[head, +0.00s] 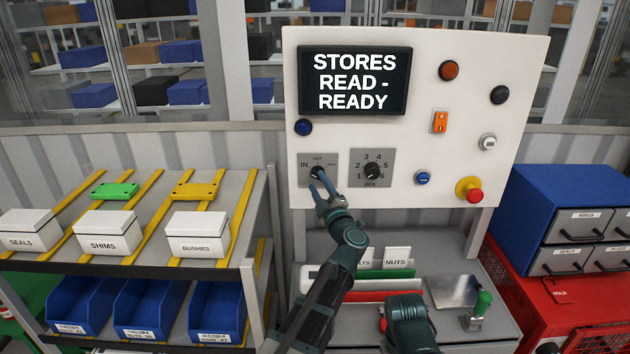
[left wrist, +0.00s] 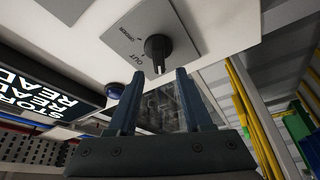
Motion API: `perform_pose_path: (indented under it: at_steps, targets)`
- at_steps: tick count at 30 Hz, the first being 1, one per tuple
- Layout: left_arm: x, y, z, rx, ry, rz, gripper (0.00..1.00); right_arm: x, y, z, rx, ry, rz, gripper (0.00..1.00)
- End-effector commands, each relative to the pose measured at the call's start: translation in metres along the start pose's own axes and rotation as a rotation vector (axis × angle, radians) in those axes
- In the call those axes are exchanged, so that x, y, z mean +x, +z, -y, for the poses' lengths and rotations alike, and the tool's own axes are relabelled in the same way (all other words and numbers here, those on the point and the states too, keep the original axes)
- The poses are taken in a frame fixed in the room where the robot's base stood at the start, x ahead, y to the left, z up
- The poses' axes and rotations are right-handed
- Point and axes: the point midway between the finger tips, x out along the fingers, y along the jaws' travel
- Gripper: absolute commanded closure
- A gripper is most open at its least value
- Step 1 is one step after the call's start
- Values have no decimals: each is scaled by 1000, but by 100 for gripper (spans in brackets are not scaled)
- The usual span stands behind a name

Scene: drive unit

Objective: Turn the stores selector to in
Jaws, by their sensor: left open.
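The stores selector is a black knob (head: 317,173) on a grey plate (head: 329,181) at the lower left of the white panel. I cannot tell for sure which label the knob points at. My left gripper (head: 318,187) is open, empty, just below and in front of the knob. My right gripper is not in view.
The display (head: 354,80) reads STORES READ - READY. A blue button (head: 303,127) sits above the selector, and a numbered pcs knob (head: 372,170) sits close to its right. A red emergency button (head: 474,195) is farther right. Shelves with white boxes (head: 102,232) stand at left.

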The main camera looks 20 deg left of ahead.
Motion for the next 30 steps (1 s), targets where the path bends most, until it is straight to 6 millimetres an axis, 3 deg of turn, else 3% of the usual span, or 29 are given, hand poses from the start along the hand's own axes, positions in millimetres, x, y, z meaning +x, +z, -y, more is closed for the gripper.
perform_pose_path:
  at_steps: [3, 12, 18, 30]
  targets:
    - [-32, -1, 3, -1, 2, 3, 50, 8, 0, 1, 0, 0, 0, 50]
    - [-84, 0, 2, -1, 1, 2, 50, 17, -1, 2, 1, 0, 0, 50]
    - [-99, 0, 1, -1, 0, 1, 50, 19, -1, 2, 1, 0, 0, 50]
    - [-100, 1, 0, 0, 4, 3, 50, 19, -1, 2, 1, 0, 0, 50]
